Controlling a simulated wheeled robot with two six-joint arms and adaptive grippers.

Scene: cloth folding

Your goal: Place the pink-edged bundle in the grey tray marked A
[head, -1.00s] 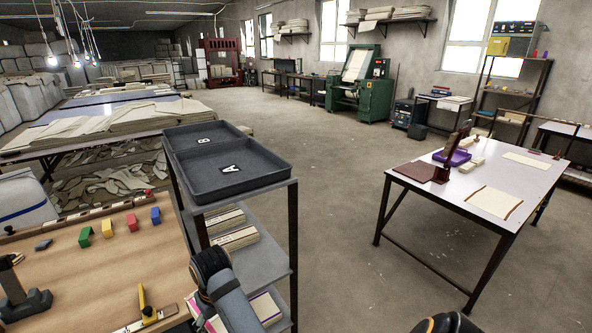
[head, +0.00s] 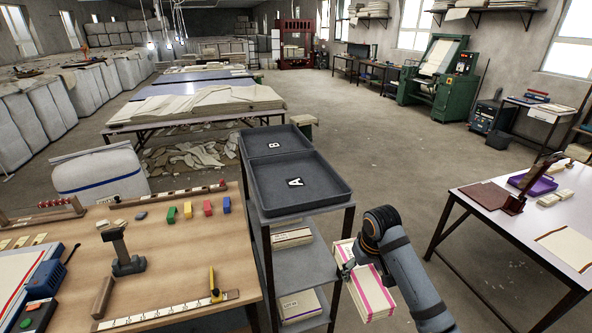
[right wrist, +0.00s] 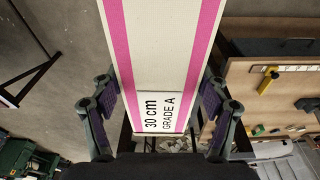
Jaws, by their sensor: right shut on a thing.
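The pink-edged bundle (head: 368,284) is cream with pink stripes and hangs in my right gripper (head: 347,268), to the right of the shelf rack. In the right wrist view the bundle (right wrist: 163,45) lies between the two fingers of my right gripper (right wrist: 158,108), and its label reads "30 cm GRADE A". The grey tray marked A (head: 328,204) sits on top of the rack, nearer than the tray marked B (head: 262,136). The tray marked A is empty, above and left of the bundle in the head view. My left gripper is out of view.
Rack shelves (head: 297,268) below the trays hold other bundles (head: 291,239). A wooden workbench (head: 170,262) with coloured blocks (head: 207,208) stands at left. A white table (head: 480,184) stands at right. Open floor lies between the rack and that table.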

